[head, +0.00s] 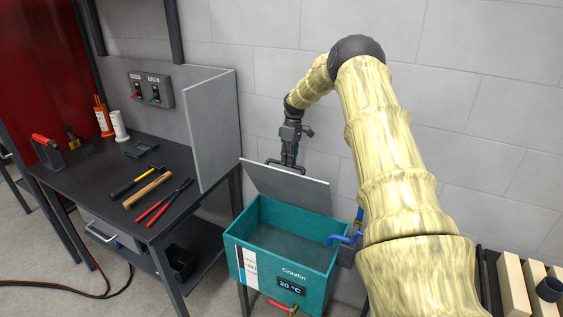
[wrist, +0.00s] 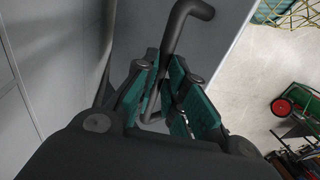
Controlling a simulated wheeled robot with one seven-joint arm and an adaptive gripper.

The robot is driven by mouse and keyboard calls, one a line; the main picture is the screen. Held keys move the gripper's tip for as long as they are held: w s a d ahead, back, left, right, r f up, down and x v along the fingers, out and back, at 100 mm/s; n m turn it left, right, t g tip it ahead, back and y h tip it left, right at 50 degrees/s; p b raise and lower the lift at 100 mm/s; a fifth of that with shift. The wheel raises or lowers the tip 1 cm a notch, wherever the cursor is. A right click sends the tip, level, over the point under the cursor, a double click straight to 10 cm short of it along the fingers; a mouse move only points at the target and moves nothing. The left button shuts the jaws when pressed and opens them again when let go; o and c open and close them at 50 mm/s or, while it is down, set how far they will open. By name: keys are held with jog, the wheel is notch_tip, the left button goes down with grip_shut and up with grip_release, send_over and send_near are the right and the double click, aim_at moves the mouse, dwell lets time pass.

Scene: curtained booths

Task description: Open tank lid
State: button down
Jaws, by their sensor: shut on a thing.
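The teal tank (head: 318,292) stands in the middle of the head view, with a display reading 20 °C on its front. Its grey lid (head: 290,188) is raised and tilted up at the tank's back, so the inside shows. My gripper (head: 289,160) is at the upper edge of the lid, in front of the wall. In the wrist view, its teal finger pads (wrist: 170,90) are shut on the dark bar handle (wrist: 178,22). The grey panel (wrist: 222,35) behind the handle seems to be the lid. Part of the grip is hidden by the fingers.
A dark workbench (head: 95,185) with pliers, a hammer and bottles stands left of the tank, with a grey side panel (head: 210,130). A blue tap (head: 345,239) sticks out at the tank's right. The block wall is close behind. Wooden blocks (head: 512,285) lie at lower right.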

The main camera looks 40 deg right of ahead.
jog(key=shift+s+d+f, duration=0.35)
jog(key=shift+s+f, duration=0.05)
jog(key=shift+f, duration=0.3)
jog(key=c, duration=1.6)
grip_release()
jog(key=shift+d+f, duration=0.1)
jog(key=shift+f, duration=0.1)
jog(key=shift+o, duration=0.7)
jog(key=shift+w+d+f, duration=0.4)
jog(key=shift+d, duration=0.05)
jog(key=v, duration=1.2)
jog(key=shift+w+a+r, duration=0.25)
jog(key=shift+a+r, duration=0.1)
jog(key=shift+r, duration=0.1)
